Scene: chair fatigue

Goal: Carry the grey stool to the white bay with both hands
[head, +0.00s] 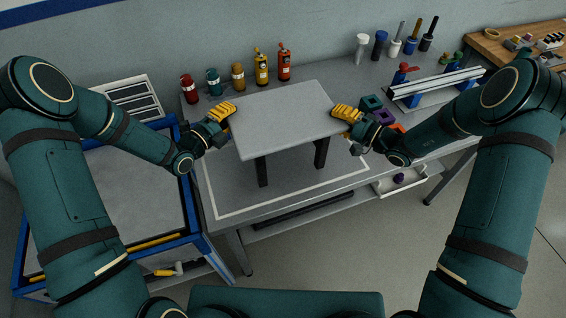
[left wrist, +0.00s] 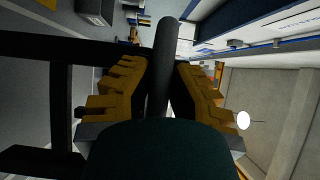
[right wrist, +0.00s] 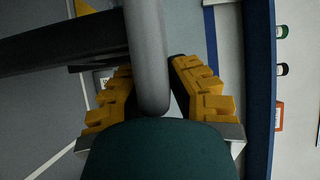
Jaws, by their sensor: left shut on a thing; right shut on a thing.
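The grey stool (head: 290,118), a flat light top on dark legs, is upright over the bench in the head view. The white bay (head: 290,199) is a white outline on the grey bench top, partly hidden by the stool. The visible legs end inside the outline in the picture; I cannot tell whether the feet touch. My left gripper (head: 222,112) is shut on the seat's left edge, which also shows between the fingers in the left wrist view (left wrist: 163,70). My right gripper (head: 347,113) is shut on the right edge, also seen in the right wrist view (right wrist: 148,60).
Several bottles and jars (head: 262,68) stand along the back of the bench. Small coloured blocks (head: 372,103) and a rail fixture (head: 437,86) are right of the stool. A blue-framed box (head: 128,200) stands at left.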

